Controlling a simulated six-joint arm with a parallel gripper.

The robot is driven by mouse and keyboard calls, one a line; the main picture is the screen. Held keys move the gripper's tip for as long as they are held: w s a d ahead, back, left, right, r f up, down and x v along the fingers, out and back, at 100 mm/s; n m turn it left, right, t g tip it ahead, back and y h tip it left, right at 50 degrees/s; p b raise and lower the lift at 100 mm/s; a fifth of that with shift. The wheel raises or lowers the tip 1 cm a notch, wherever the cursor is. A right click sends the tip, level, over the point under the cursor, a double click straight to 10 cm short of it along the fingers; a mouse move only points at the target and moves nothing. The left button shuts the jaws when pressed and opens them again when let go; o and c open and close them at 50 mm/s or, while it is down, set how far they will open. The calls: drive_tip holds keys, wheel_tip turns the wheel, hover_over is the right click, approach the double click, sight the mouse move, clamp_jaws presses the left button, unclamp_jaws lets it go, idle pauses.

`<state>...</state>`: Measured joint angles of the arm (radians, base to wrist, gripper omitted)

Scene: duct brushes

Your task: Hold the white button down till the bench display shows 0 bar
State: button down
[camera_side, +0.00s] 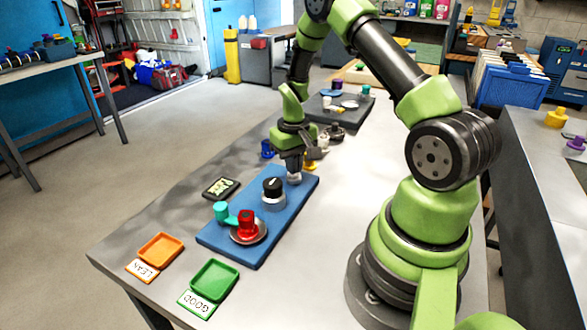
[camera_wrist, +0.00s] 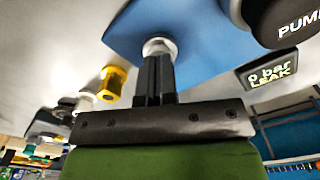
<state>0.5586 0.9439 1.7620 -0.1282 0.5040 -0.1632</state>
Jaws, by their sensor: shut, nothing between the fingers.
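My gripper (camera_side: 294,168) is shut and empty, pointing down at the far end of the blue plate (camera_side: 222,240). Its fingertips are at the white button (camera_side: 294,179) and seem to touch its top. In the wrist view the closed fingers (camera_wrist: 156,60) overlap the near part of the white button (camera_wrist: 157,45); how far it is pressed cannot be told. The bench display (camera_wrist: 271,75) reads "0 bar" and "LEAK". In the side view the display (camera_side: 221,188) lies left of the plate, its text too small to read.
On the plate stand the black-topped PUMP knob (camera_side: 273,190) and a red part (camera_side: 247,225) on a round silver base, with a teal part (camera_side: 221,210) beside it. Orange LEAK (camera_side: 160,249) and green GOOD (camera_side: 214,280) trays lie in front.

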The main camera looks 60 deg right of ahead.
drive_tip(key=shift+r, duration=3.5)
drive_tip(key=s+a+r+n+t, duration=0.1)
drive_tip(key=s+a+r+t, duration=0.15)
drive_tip(key=a+r, duration=0.55)
drive_tip(key=s+a+r+t, duration=0.2)
drive_tip(key=s+a+r, duration=0.1)
drive_tip(key=a+r, duration=0.55)
drive_tip(key=s+a+r+n+t+y, duration=0.1)
drive_tip(key=s+a+r+t+y, duration=0.1)
drive_tip(key=s, duration=0.6)
drive_tip(key=shift+a+r+t, duration=0.35)
drive_tip(key=shift+a+r, duration=0.35)
drive_tip(key=shift+a, duration=0.2)
drive_tip(key=shift+s, duration=0.1)
